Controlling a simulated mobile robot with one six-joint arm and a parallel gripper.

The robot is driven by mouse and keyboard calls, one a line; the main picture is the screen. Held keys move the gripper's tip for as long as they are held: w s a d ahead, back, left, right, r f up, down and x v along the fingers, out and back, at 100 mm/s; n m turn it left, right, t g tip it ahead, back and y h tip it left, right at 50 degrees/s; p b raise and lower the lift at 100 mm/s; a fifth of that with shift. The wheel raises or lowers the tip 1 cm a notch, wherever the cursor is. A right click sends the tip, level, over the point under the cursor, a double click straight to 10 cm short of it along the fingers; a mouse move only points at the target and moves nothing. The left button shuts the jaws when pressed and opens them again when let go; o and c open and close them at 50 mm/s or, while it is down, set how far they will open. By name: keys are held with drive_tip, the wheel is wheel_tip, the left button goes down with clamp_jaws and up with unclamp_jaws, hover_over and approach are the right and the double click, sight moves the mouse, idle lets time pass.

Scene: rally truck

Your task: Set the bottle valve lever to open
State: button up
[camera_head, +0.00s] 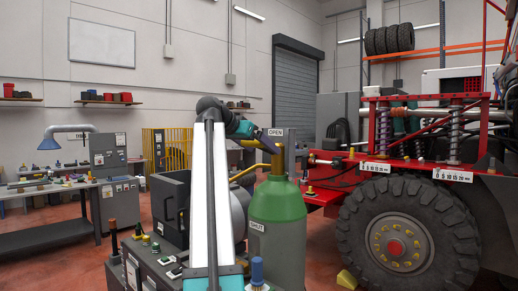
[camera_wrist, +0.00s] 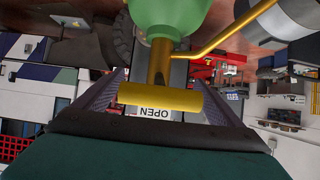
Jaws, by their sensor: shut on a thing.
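The green gas bottle (camera_head: 278,208) stands right of my arm in the head view, with its top also in the wrist view (camera_wrist: 165,15). The yellow valve lever (camera_wrist: 160,98) lies crosswise between my gripper's two fingers (camera_wrist: 160,100), and my gripper is shut on it. In the head view my gripper (camera_head: 262,137) is at the valve, partly covering the lever. An OPEN label (camera_head: 275,132) is just beside the gripper at the top; it shows upside down behind the lever in the wrist view (camera_wrist: 155,113). A SHUT label (camera_head: 257,226) is low on the bottle's front.
A yellow pipe (camera_head: 245,173) runs left from the valve. The red truck (camera_head: 330,200) with its large tyre (camera_head: 397,250) stands close on the right. A dark machine (camera_head: 170,210) is left of the bottle, and a control panel (camera_head: 150,270) is in front.

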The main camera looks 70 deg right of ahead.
drive_tip(key=o, duration=1.3)
drive_tip(key=shift+s+a, duration=0.1)
drive_tip(key=b+v, duration=0.1)
drive_tip(key=v, duration=1.3)
drive_tip(key=shift+c, duration=0.5)
